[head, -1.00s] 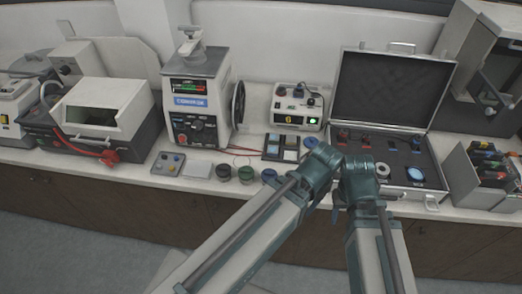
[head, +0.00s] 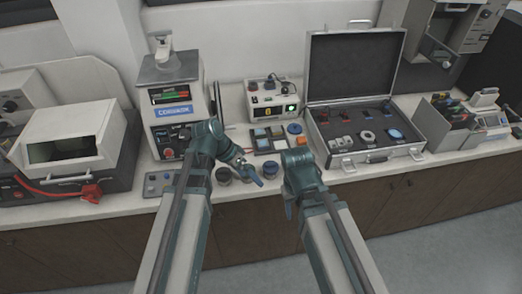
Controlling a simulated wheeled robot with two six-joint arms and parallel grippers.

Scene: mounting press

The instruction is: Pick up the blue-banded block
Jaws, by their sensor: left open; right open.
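A dark tray (head: 279,148) on the bench holds several small square blocks, some pale blue or white; which one carries a blue band is too small to tell. My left gripper (head: 250,172) is open over the bench's front part, in front of the tray, close to the round pots. My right gripper (head: 290,205) points down near the bench's front edge, right of the pots; its fingers are small and partly hidden by the arm. Neither gripper visibly holds anything.
Several round pots, one with a blue top (head: 270,169), stand before the tray. An open case (head: 375,158) lies to the right, a control box (head: 273,103) behind. The mounting press (head: 170,100) and a hooded machine (head: 65,145) stand left.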

